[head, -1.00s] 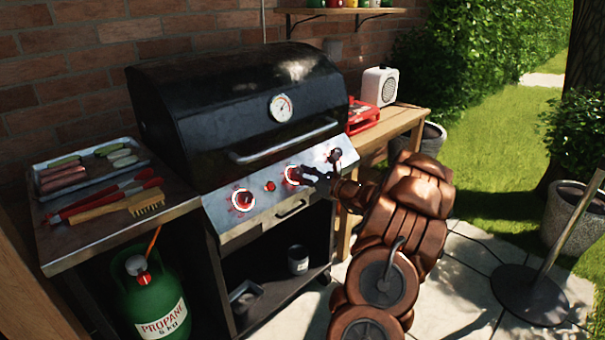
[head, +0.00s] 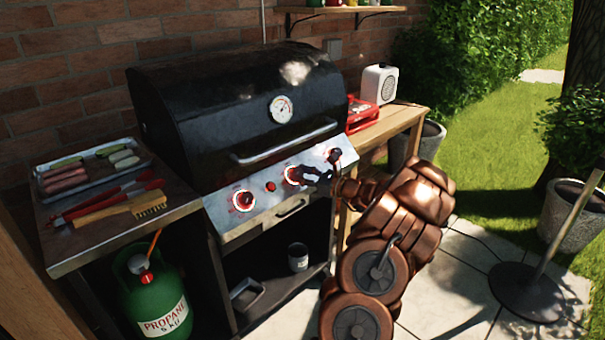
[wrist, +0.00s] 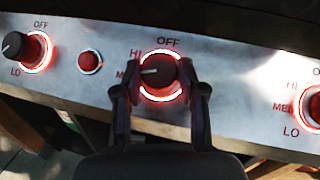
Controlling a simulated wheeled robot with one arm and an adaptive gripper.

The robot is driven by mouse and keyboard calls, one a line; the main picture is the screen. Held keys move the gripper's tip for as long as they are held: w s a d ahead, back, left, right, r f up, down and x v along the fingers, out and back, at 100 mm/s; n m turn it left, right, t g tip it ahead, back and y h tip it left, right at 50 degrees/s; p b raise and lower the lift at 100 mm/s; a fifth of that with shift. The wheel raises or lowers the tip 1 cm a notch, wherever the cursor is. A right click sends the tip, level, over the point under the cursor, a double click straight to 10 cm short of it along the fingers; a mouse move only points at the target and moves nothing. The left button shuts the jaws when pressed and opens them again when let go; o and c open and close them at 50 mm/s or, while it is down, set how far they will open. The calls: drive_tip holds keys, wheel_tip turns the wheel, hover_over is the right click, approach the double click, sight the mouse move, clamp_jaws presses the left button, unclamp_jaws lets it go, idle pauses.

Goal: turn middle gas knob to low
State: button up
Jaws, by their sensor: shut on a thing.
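The middle gas knob (wrist: 158,72) is dark with a white pointer line and a lit red-and-white ring, on the grill's steel panel. In the wrist view its pointer faces left, near the partly hidden MED label and below HI; OFF is above. The LO label is hidden. My gripper (wrist: 160,76) is shut on this knob, one finger on each side. In the head view the middle knob (head: 292,175) shows as a red glow beside my gripper (head: 312,174).
The left knob (wrist: 22,48) and the right knob (wrist: 315,107) also glow red. A small red button (wrist: 90,62) sits between the left and middle knobs. The lid handle (head: 285,142) runs above the panel. A side shelf holds a food tray (head: 60,192) and tongs (head: 110,193).

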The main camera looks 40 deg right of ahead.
drive_tip(key=shift+d+n+y+p, duration=0.1)
drive_tip(key=shift+n+y+p, duration=0.6)
drive_tip(key=shift+n, duration=0.2)
drive_tip(key=shift+w+d+r+n+g+y+p, duration=0.1)
drive_tip(key=shift+n+g+y+p, duration=0.15)
drive_tip(key=shift+n+g+y, duration=0.6)
drive_tip(key=shift+d+r+n+g+y+p, duration=0.1)
drive_tip(key=shift+n+g+y+p, duration=0.2)
drive_tip(key=shift+n, duration=0.95)
idle(1.0)
drive_tip(key=o, duration=1.1)
drive_tip(key=shift+y, duration=0.25)
drive_tip(key=shift+o, duration=0.2)
drive_tip(key=v, duration=1.2)
drive_tip(key=shift+a, duration=0.1)
